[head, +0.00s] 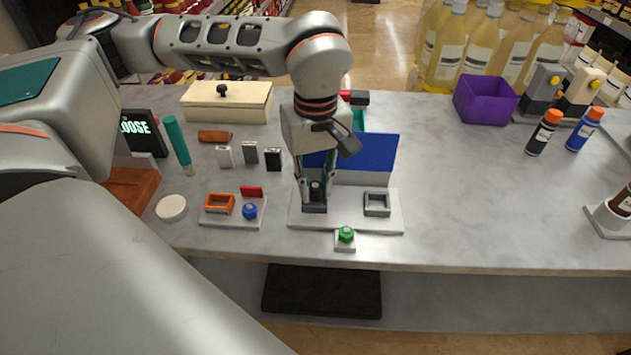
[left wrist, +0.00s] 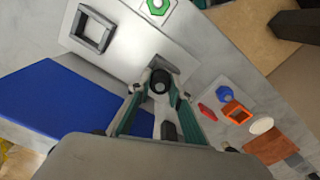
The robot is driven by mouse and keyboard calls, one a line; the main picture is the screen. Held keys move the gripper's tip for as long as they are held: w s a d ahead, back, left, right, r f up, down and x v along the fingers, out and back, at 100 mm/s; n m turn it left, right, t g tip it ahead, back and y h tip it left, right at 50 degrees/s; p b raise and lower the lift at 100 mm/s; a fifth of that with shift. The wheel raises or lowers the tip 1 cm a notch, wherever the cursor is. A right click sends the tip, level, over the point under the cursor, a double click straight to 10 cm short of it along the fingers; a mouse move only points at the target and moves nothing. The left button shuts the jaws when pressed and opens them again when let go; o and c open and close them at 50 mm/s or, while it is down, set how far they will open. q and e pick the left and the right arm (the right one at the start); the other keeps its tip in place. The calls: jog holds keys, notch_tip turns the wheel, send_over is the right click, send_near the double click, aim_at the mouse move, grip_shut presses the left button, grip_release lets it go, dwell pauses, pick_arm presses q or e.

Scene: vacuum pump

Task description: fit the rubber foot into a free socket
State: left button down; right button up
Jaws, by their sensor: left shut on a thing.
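My left gripper (head: 315,187) points down over the left part of the white base plate (head: 345,222) on the counter. Its fingers are shut on a small dark round piece, the rubber foot (head: 316,188). In the left wrist view the foot (left wrist: 161,81) sits between the fingertips. A dark square socket (head: 314,208) is directly below the fingertips, largely hidden by them; I cannot tell whether the foot touches it. A grey square socket (head: 377,204) at the plate's right is empty; it also shows in the left wrist view (left wrist: 92,31). My right gripper is not in view.
A blue panel (head: 366,154) stands behind the plate. A green button (head: 346,234) is in front. To the left is a small plate with an orange frame (head: 219,204) and a blue knob (head: 250,211).

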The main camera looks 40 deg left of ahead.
aim_at(316, 185)
pick_arm(q)
jog(key=shift+f, duration=0.1)
jog(key=c, duration=1.8)
grip_release()
jog(key=shift+c, duration=0.2)
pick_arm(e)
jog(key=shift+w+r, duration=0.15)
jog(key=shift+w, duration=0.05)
pick_arm(q)
jog(key=shift+r, duration=0.2)
notch_tip(316, 185, up, 6)
jog(key=shift+w+r+p, duration=0.1)
jog(key=shift+r+p, duration=0.05)
jog(key=shift+p, duration=0.4)
notch_tip(316, 185, up, 6)
jog(key=shift+r+p, duration=0.25)
jog(key=shift+p, duration=0.2)
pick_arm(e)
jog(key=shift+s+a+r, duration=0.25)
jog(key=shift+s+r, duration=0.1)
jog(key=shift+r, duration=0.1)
